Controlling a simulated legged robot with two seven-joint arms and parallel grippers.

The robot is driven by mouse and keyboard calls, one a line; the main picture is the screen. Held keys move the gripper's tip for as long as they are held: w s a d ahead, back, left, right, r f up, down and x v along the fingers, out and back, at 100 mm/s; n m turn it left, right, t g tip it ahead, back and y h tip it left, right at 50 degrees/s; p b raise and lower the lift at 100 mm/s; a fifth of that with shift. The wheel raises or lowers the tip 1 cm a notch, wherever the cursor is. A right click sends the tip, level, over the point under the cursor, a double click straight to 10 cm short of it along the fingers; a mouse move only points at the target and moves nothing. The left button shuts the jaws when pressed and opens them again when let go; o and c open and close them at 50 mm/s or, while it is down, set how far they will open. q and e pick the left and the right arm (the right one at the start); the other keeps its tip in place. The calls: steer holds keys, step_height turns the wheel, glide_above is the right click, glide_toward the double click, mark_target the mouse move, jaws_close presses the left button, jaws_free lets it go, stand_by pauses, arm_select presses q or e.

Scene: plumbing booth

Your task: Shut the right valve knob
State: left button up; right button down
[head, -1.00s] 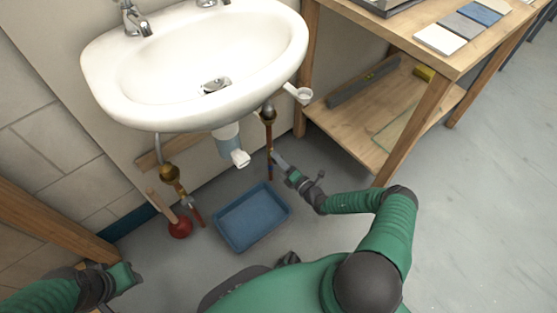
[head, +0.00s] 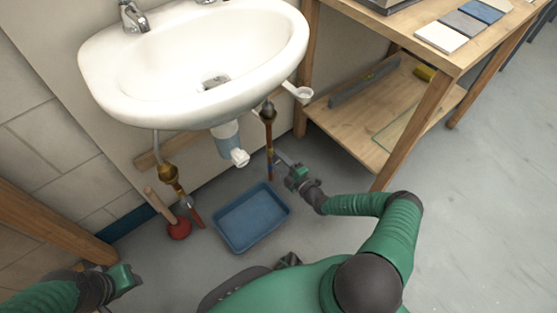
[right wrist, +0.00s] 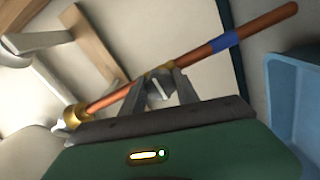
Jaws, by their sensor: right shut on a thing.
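The right valve knob (right wrist: 158,91) is a small grey-white handle on the right copper pipe (right wrist: 205,50). The pipe (head: 269,135) drops below the sink's right side in the head view. My right gripper (right wrist: 157,88) has its two fingers closed around the knob, against the brass fitting on the pipe. In the head view my right gripper (head: 281,159) reaches the pipe from the right, and its fingers hide the knob. My left gripper (head: 128,278) is at the lower left, away from both pipes; its fingers cannot be made out.
A white sink (head: 200,105) hangs above, with a white drain trap (head: 237,156). The left pipe's brass fitting (head: 169,173) is near a red plunger (head: 179,229). A blue tray (head: 250,238) lies on the floor. A wooden workbench (head: 418,110) stands right; floor beyond my right arm is clear.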

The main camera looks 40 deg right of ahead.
steer(key=shift+s+d+f, duration=0.1)
steer(key=shift+d+f, duration=0.1)
steer(key=shift+d, duration=0.1)
steer(key=c, duration=1)
jaws_free()
steer(key=shift+o, duration=0.5)
steer(key=shift+a, duration=0.1)
steer(key=s+d+p, duration=0.1)
steer(key=s+p, duration=0.5)
steer(key=s, duration=1)
steer(key=shift+s, duration=0.35)
steer(key=shift+s+d+f, duration=0.1)
steer(key=shift+d, duration=0.05)
